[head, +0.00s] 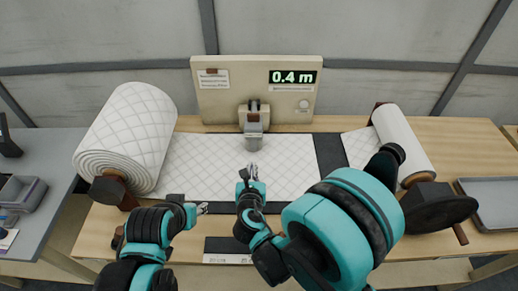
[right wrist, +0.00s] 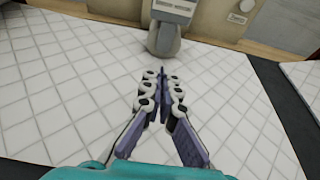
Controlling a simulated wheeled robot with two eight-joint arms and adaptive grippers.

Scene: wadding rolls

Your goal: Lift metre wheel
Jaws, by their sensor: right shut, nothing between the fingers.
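The metre wheel (head: 253,142) hangs from a grey-white housing at the front of the beige measuring panel (head: 225,104). Its rounded lower part meets or nearly meets the quilted white wadding (head: 205,165); I cannot tell which. In the right wrist view the wheel (right wrist: 163,40) is just beyond my fingertips. My right gripper (head: 251,168) is shut and empty over the wadding, in front of the wheel; its fingers (right wrist: 161,78) point at the wheel with a small gap. My left gripper (head: 203,208) is at the table's front left, its jaws too small to read.
A thick wadding roll (head: 125,135) lies at the left and a thinner white roll (head: 404,140) at the right. The display (head: 292,77) reads 0.4 m. A grey tray (head: 490,200) is far right. A dark strip (head: 329,155) crosses the table beside the wadding.

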